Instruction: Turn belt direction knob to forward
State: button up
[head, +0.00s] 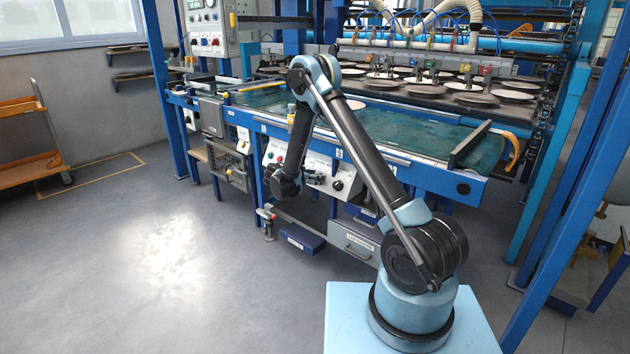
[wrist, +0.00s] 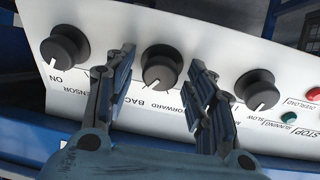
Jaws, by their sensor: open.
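The belt direction knob (wrist: 160,68) is a black round knob on a white control panel (wrist: 225,35), at the centre of the wrist view. Upside-down lettering reading FORWARD and BACK is by it. Its white pointer mark slants toward the lower left of the picture; I cannot tell exactly which word it meets. My gripper (wrist: 161,62) is open, with one finger on each side of this knob. Gaps show between fingers and knob. In the head view, my gripper (head: 318,178) is at the front of the panel (head: 272,155), and the belt direction knob is not clearly visible.
A green button (wrist: 289,117) and red overload lamp (wrist: 314,94) lie farther right. A blue box (head: 302,238) is below; open floor spreads left.

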jog(key=c, duration=1.1)
jog(key=shift+o, duration=0.2)
jog(key=shift+n, duration=0.5)
jog(key=n, duration=0.6)
jog(key=shift+t+y, duration=0.4)
jog(key=n+y, duration=0.1)
jog(key=n, duration=0.5)
jog(key=shift+a, duration=0.1)
jog(key=o, duration=1.1)
jog(key=shift+c, duration=0.2)
